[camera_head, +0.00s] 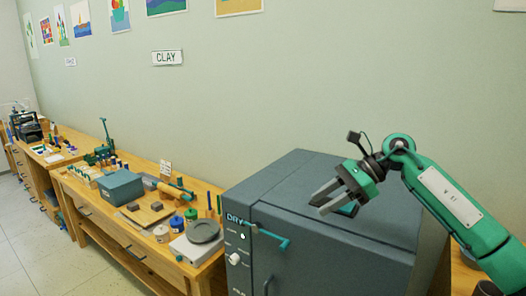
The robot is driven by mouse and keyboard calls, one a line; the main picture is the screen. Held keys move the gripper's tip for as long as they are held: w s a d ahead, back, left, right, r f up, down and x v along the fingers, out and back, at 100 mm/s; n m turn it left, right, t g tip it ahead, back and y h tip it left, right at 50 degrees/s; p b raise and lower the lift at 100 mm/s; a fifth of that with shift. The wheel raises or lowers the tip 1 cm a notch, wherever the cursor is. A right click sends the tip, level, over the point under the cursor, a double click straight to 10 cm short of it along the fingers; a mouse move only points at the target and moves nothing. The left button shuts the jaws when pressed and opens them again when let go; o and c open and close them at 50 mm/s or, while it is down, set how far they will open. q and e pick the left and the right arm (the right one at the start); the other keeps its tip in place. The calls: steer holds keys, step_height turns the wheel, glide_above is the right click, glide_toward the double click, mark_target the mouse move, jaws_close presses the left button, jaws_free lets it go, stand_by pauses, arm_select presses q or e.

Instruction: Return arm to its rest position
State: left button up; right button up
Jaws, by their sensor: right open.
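My right arm comes in from the right, green with a white panel. Its right gripper (330,196) is open and points down and left above the grey cabinet marked "DRY" (285,190). No object shows between its grey fingers. Whether the fingertips touch the cabinet top cannot be told. A small teal piece shows just behind the fingers, and I cannot tell what it is. My left gripper is not in view.
A wooden bench (90,205) left of the cabinet holds a blue-grey box (121,187), a round grey disc (203,231), jars and clay tools. A teal handle (270,238) sticks out from the cabinet's front. The floor (30,250) at lower left is clear.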

steer(key=s+a+f+m+t+y, duration=0.1)
steer(key=s+a+m+t+y, duration=0.2)
steer(key=a+m+y, duration=0.6)
steer(key=s+d+f+m+t+h, duration=0.2)
steer(key=d+f+m+t+h, duration=0.35)
steer(key=m, duration=0.65)
steer(key=s+d+f+m+t+h, duration=0.2)
steer(key=d+f+m+t+h, duration=0.15)
steer(key=f+m+h, duration=0.65)
steer(key=s+d+f+m+t+h, duration=0.1)
steer(key=d+f+m+t+h, duration=0.4)
steer(key=m, duration=0.9)
steer(key=s+d+f+m+g, duration=0.1)
steer(key=s+f+m+g, duration=0.25)
steer(key=s+f, duration=0.45)
steer(key=s+d+f+m+g, duration=0.15)
steer(key=s+f+g, duration=0.3)
steer(key=s, duration=0.65)
steer(key=s+d+f+m+g, duration=0.1)
steer(key=s+f+m+g, duration=0.35)
steer(key=s, duration=0.55)
step_height(320, 180, down, 33)
steer(key=s+n+g, duration=0.1)
steer(key=g, duration=0.1)
steer(key=s+d+f, duration=0.3)
steer(key=s+f, duration=1.5)
steer(key=shift+s+d+f+g, duration=0.15)
steer(key=shift+s+f+g, duration=0.05)
steer(key=shift+s+g, duration=0.2)
